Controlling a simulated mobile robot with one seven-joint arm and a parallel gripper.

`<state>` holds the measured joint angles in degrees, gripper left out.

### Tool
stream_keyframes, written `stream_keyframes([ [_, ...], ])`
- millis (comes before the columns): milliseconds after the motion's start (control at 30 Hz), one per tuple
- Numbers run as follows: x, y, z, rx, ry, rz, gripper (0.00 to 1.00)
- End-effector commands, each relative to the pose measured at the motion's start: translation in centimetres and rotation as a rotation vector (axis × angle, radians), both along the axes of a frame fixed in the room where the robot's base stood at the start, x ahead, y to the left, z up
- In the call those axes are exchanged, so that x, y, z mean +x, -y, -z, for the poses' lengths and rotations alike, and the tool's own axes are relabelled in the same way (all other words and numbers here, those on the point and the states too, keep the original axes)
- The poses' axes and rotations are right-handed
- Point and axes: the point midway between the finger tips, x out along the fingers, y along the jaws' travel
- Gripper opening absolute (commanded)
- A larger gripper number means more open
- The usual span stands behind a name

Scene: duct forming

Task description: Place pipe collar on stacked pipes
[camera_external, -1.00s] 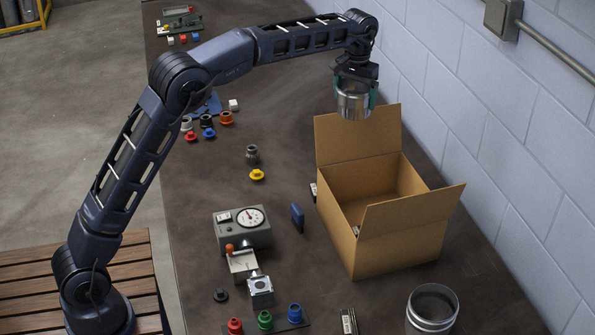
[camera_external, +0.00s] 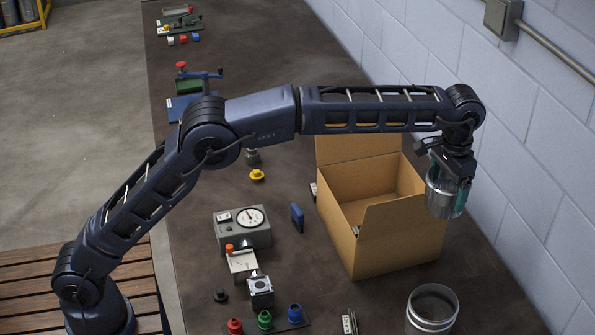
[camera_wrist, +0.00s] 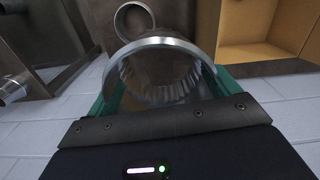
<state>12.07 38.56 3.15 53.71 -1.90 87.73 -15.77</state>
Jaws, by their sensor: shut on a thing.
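My gripper (camera_external: 448,192) is shut on a silver metal pipe collar (camera_external: 441,202), held in the air at the right side of the cardboard box, near the wall. The collar's bright rim (camera_wrist: 165,45) and ribbed inside fill the middle of the wrist view, between teal fingers. A shiny round pipe (camera_external: 432,308) stands upright on the table at the bottom right, apart from the collar and cut off by the picture edge. Its ring-shaped top (camera_wrist: 134,20) shows beyond the collar in the wrist view. I cannot tell whether it is one pipe or several stacked.
The open cardboard box (camera_external: 385,245) stands right of centre, its flaps raised. A gauge box (camera_external: 242,232), a blue block (camera_external: 297,217) and coloured buttons (camera_external: 265,321) lie left of it. The wall (camera_external: 520,130) is close on the right. The table between box and pipe looks clear.

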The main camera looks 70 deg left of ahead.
Motion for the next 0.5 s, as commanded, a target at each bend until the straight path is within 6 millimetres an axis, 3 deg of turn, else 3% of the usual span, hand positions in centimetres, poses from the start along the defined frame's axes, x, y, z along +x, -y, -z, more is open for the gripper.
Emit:
stream_keyframes([
  [100, -0.5, 3.5, 0.1, 0.000, 0.000, 0.047, 0.63],
  [300, -1.2, 7.5, 0.1, -0.001, -0.001, 0.101, 0.63],
  [367, -1.3, 8.4, 0.1, -0.001, -0.001, 0.113, 0.63],
  [500, -1.3, 8.1, 2.4, 0.000, -0.003, 0.109, 0.63],
])
